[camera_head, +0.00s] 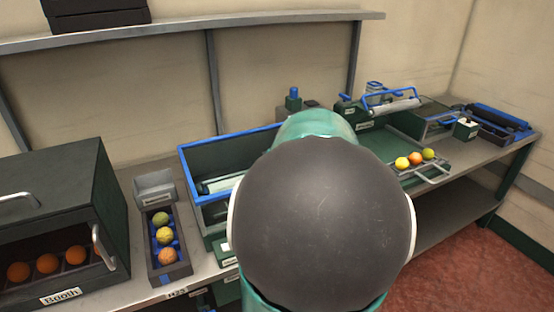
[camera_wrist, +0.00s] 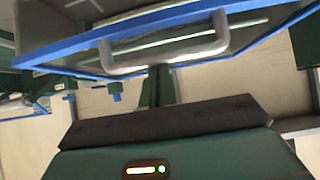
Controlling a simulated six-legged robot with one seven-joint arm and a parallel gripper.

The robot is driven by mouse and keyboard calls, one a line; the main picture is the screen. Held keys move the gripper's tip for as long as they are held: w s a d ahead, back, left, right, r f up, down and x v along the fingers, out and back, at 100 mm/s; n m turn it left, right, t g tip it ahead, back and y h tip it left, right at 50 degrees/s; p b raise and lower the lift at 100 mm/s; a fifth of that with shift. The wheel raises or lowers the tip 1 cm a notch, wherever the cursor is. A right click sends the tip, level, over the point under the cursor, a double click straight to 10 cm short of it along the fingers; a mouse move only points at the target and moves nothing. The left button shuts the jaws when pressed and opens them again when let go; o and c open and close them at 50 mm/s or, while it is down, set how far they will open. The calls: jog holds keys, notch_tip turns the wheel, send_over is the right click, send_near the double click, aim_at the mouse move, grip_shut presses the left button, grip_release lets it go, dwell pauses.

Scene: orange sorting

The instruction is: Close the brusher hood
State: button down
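The brusher (camera_head: 215,228) looks like the green, blue-edged unit left of centre in the head view, partly behind my arm. Its blue-framed upper part (camera_head: 228,135) stands up and appears to be the raised hood, with the inside showing below. In the wrist view a blue-framed panel (camera_wrist: 85,58) with a grey bar handle (camera_wrist: 165,68) fills the top, probably the same hood. My gripper (camera_wrist: 165,118) seems to be the dark and green body at the bottom of the wrist view.
A dark booth (camera_head: 62,210) holds oranges at the left. A narrow tray (camera_head: 178,272) holds several fruits. A green sorting tray (camera_head: 385,150) with fruits stands right of my arm. A shelf (camera_head: 180,32) runs along the wall above. Red floor (camera_head: 470,250) is free at the lower right.

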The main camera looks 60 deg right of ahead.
jog(key=r, duration=0.2)
jog(key=w+r, duration=0.1)
jog(key=shift+w+d+r, duration=0.1)
jog(key=shift+d+r, duration=0.1)
jog(key=shift+d, duration=0.2)
jog(key=s+a+r, duration=0.2)
jog(key=s+a, duration=0.2)
jog(key=s, duration=0.3)
jog(key=shift+s+a+r, duration=0.15)
jog(key=shift+s+a, duration=0.15)
jog(key=shift+s, duration=0.1)
